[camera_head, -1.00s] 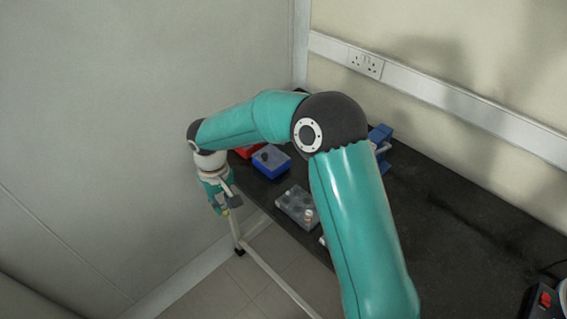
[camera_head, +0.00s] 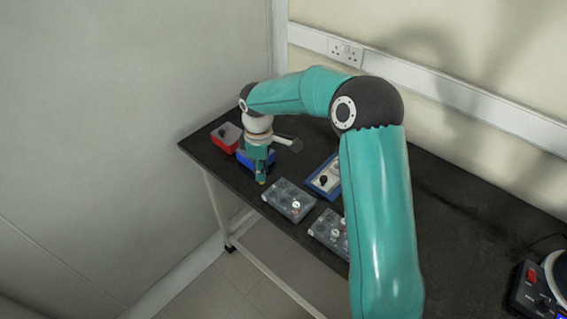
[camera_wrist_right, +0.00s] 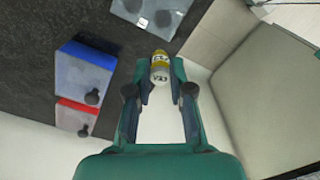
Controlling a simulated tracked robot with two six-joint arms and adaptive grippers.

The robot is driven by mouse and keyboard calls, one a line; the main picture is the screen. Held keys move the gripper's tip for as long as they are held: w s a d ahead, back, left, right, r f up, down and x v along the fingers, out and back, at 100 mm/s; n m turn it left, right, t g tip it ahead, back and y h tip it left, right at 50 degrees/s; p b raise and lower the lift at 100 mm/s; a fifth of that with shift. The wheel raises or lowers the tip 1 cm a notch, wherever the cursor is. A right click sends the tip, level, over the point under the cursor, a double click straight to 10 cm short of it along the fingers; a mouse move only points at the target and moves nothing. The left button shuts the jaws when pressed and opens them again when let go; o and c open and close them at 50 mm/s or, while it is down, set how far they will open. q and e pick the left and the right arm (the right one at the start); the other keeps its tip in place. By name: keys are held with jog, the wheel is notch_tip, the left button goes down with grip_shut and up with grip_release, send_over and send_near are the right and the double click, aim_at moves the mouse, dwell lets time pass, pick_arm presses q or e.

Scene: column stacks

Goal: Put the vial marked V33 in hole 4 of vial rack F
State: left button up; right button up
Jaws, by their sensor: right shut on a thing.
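My right gripper (camera_head: 262,179) is shut on a vial, above the front edge of the table by the blue box. In the right wrist view the vial (camera_wrist_right: 160,66) sits between the fingertips, with a yellow part and a pale part bearing dark marks too small to read surely. A grey rack (camera_head: 277,204) with a white-topped vial (camera_head: 295,205) lies to the right of the gripper; a grey rack corner (camera_wrist_right: 123,10) shows in the wrist view. A second grey rack (camera_head: 320,238) with several vials is partly behind my arm. Rack letters are unreadable. My left gripper is out of view.
A blue box (camera_head: 246,163) and a red box (camera_head: 222,145) stand at the table's left end. A blue-edged device with a black knob (camera_head: 323,180) lies behind the racks. A red and black device (camera_head: 528,285) is at the far right. The table (camera_head: 455,200) is largely clear rightward.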

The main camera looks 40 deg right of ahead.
jog(key=shift+s+d+f+n+b, duration=0.45)
jog(key=shift+d+f+b, duration=0.15)
jog(key=shift+d, duration=0.35)
jog(key=shift+s+d+f+n+b, duration=0.3)
jog(key=shift+d+f+n+b, duration=0.25)
jog(key=shift+d, duration=0.35)
jog(key=shift+s+d+f+n+b, duration=0.4)
jog(key=shift+d+f+b, duration=0.2)
jog(key=shift+d, duration=0.35)
jog(key=shift+s, duration=0.1)
jog(key=shift+f, duration=0.65)
jog(key=shift+f+b, duration=0.4)
jog(key=o, duration=0.9)
